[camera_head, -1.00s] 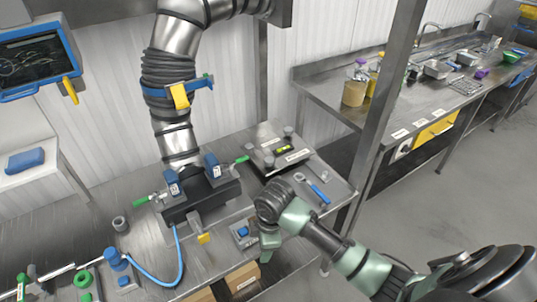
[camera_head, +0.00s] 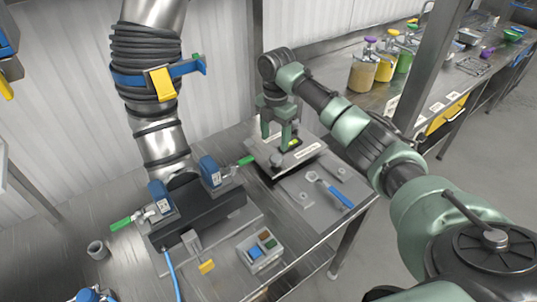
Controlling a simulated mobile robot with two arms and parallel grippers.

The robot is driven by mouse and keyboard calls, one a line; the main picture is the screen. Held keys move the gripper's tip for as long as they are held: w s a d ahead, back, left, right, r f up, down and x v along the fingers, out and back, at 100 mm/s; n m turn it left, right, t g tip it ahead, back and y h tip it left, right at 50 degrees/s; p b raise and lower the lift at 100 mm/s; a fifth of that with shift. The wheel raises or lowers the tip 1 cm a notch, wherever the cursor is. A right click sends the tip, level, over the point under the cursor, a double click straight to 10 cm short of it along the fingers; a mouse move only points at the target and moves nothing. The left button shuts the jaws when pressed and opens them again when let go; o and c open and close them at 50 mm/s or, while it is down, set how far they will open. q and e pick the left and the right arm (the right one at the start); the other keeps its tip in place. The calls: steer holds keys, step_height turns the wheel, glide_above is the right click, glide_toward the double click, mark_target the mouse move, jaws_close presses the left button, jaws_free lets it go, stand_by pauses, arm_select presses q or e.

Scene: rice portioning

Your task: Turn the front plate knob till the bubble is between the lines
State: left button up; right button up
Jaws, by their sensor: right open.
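The grey levelling plate (camera_head: 312,154) stands on the bench in the middle of the view. Its yellow-green bubble vial (camera_head: 294,143) shows only in part beside a finger; I cannot make out the bubble or the lines. A dark knob (camera_head: 276,160) shows at the plate's front left corner. The other knobs are mostly hidden behind my gripper. My right gripper (camera_head: 278,146) points down over the plate with its green fingers apart and nothing seen between them. I cannot tell whether a finger touches the plate. My left gripper is not in view.
A wrench with a blue handle (camera_head: 335,194) lies in front of the plate. A button box (camera_head: 261,251) and a dark block with blue clamps (camera_head: 200,214) stand to the left. A steel post (camera_head: 430,65) rises at the right.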

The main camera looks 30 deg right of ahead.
mark_target(276, 158)
steer(key=f, duration=0.1)
steer(key=s+f+p, duration=0.1)
steer(key=f, duration=0.2)
steer(key=shift+s+f, duration=0.15)
steer(key=shift+s, duration=0.1)
steer(key=shift+w+f+p, duration=0.15)
steer(key=shift+f+p, duration=0.05)
steer(key=shift+f, duration=0.35)
steer(key=shift+w+f+p, duration=0.15)
steer(key=shift+f+p, duration=0.05)
steer(key=shift+f, duration=0.55)
steer(key=shift+s, duration=0.1)
jaws_close()
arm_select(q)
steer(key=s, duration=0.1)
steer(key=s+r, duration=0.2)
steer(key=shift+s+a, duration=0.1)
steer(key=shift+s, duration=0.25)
